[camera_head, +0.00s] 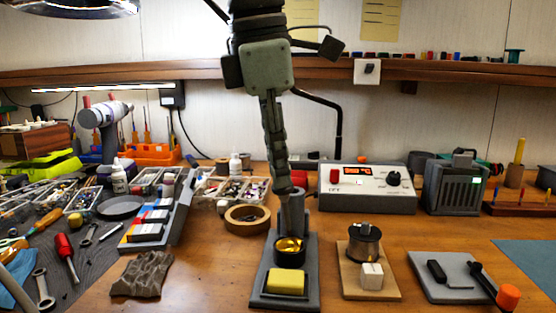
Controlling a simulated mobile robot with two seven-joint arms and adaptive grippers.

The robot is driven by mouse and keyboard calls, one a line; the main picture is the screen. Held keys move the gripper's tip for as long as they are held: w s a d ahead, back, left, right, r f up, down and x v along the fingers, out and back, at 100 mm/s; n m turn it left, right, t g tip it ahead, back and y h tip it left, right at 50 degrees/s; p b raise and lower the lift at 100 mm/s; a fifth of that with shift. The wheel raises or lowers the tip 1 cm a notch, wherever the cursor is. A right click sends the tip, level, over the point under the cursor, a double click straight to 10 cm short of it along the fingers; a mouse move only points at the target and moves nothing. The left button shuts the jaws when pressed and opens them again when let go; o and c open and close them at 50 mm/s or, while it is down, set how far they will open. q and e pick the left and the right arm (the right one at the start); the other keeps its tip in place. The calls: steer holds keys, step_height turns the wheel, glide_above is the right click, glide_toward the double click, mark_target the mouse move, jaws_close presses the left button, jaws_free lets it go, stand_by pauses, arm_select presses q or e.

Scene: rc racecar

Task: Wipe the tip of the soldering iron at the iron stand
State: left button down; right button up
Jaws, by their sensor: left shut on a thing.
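My left gripper (282,182) reaches down from the top centre, seen edge-on, with its fingertips just above the upright grey holder (293,213) of the iron stand. It is shut on what appears to be the soldering iron, at the holder's top. The fingers hide most of the iron, and I do not see its tip. The iron stand has a dark base (257,292), a cup of brass wool (290,250) and a yellow sponge (286,281) at the front. My right gripper is not in view.
The soldering station (368,188) stands behind right. A solder spool (364,245) on a wooden board is right of the stand. A tape roll (247,219) and a rough brown block (142,275) are left. A grey tray (455,272) with small tools lies at right.

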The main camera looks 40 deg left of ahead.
arm_select(q)
steer(key=shift+f+b, duration=0.3)
steer(key=shift+f, duration=0.2)
stand_by(1.6)
stand_by(0.8)
